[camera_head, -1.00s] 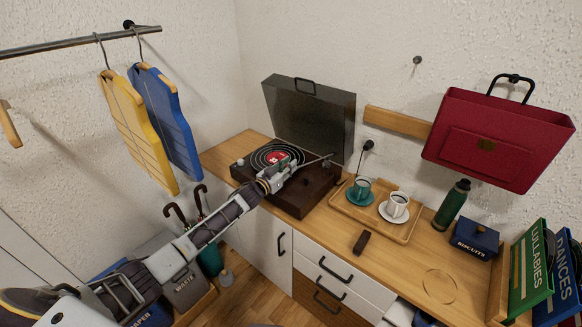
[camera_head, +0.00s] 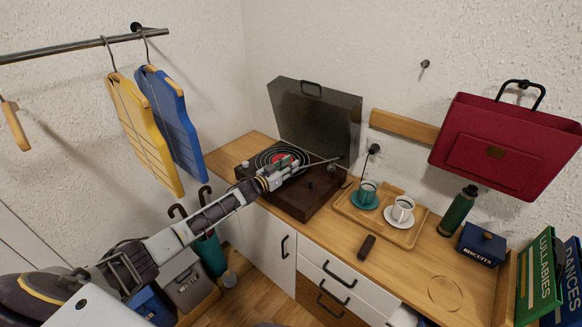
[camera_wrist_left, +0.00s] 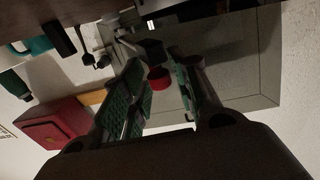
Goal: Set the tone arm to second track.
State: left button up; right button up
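The record player (camera_head: 302,203) has a dark brown base and a raised grey lid (camera_head: 313,115). A black record with a red label (camera_head: 279,158) lies on it. The thin tone arm (camera_head: 322,162) reaches from the right rear towards the record. My left gripper (camera_head: 298,167) is over the front right of the record, near the tone arm's free end, which it partly hides. In the left wrist view the green-padded fingers (camera_wrist_left: 160,92) stand apart. My right gripper is not in view.
A wooden tray (camera_head: 397,235) with two cups stands right of the player. A red bag (camera_head: 505,145) hangs on the wall.

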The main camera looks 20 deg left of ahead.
pick_arm(q)
jog(key=shift+o, duration=0.6)
jog(key=shift+f, duration=0.1)
jog(key=shift+d, duration=0.1)
jog(key=shift+s, duration=0.15)
jog(key=shift+s, duration=0.1)
jog(key=shift+s, duration=0.15)
jog(key=v, duration=1.1)
jog(key=shift+a, duration=0.3)
jog(key=shift+s, duration=0.1)
